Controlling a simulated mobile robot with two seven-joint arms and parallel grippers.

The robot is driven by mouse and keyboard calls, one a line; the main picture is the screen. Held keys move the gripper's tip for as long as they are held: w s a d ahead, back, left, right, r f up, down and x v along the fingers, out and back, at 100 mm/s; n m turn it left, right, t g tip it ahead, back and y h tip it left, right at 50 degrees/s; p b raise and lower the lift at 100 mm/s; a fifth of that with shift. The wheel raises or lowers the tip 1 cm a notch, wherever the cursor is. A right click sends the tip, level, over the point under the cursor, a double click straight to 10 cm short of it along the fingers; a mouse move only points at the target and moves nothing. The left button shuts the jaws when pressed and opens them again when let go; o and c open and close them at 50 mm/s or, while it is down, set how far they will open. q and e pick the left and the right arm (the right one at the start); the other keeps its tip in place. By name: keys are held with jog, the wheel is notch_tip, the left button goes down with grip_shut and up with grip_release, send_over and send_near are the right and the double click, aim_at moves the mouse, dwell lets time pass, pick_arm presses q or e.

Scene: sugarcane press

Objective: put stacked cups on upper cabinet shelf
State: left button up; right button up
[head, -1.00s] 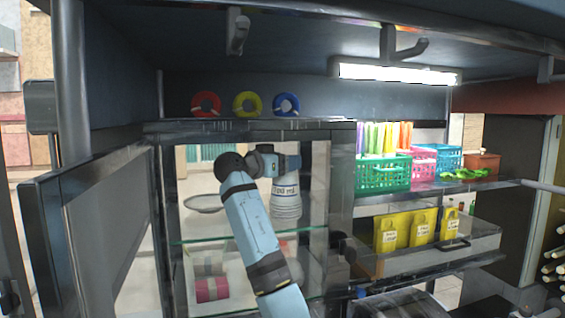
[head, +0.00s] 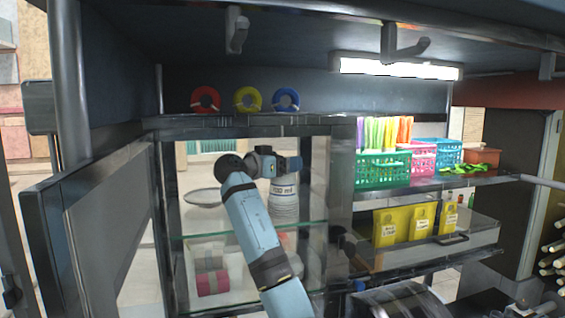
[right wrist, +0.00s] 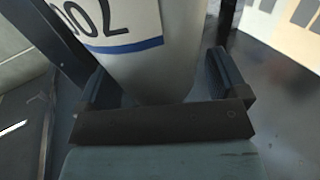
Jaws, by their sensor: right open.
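The stacked white cups (head: 285,205) stand upright on the upper glass shelf (head: 215,234) of the cabinet, near its right side, with a black volume label facing me. My right gripper (head: 291,165) is inside the cabinet at the upper part of the stack. In the right wrist view, the white cup (right wrist: 140,65) with its blue band lies between the two spread fingers of my right gripper (right wrist: 165,82). The jaws are open around it, and a gap shows by the right finger. My left gripper is not in view.
A grey plate (head: 203,197) is on the same shelf to the left. The cabinet door (head: 95,225) is open at left.

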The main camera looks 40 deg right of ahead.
jog(key=shift+r, duration=0.3)
jog(key=a+b, duration=0.2)
jog(key=a, duration=0.5)
jog(key=shift+w+a+f+b, duration=0.15)
jog(key=shift+w+a+b, duration=0.1)
jog(key=shift+b, duration=0.05)
jog(key=shift+f, duration=0.1)
